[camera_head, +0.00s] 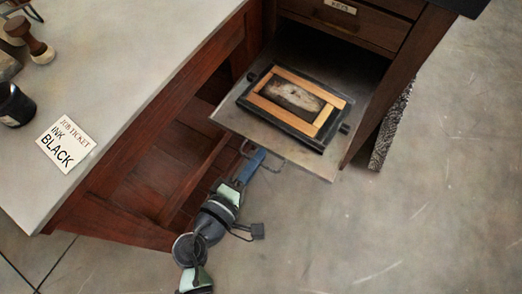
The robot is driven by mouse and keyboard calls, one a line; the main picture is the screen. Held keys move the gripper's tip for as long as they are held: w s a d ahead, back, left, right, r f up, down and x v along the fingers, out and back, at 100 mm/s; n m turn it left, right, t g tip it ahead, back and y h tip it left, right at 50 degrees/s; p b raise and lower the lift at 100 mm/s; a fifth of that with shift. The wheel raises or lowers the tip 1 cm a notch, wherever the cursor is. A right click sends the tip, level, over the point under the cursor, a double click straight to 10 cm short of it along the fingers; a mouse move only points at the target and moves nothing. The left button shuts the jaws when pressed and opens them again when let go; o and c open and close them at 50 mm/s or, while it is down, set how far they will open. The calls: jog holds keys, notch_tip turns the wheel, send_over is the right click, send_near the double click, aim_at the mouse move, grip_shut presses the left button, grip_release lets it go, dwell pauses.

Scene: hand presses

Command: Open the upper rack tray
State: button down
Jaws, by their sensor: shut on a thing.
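The rack tray (221,119) is a flat grey sheet sticking out of the dark wooden cabinet at upper centre. A dark metal frame (318,143) with light wooden bars around a grey block lies on it. A thin wire handle (276,166) shows at the tray's front edge. My gripper (253,157) is at that front edge, shut on the handle, with my arm reaching up from the bottom. The fingertips are small and partly hidden. No second tray is clearly visible, so I cannot tell from this view whether this one is the upper.
A wooden drawer (345,22) with a label sits above the tray. A pale counter (110,60) at left holds a black ink jar (15,105), a wooden-handled stamp (30,40) and a job ticket (66,142) reading INK BLACK. Open concrete floor lies to the right.

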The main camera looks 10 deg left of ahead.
jog(key=c, duration=1)
grip_release()
jog(key=p+v, duration=0.2)
jog(key=v, duration=1.1)
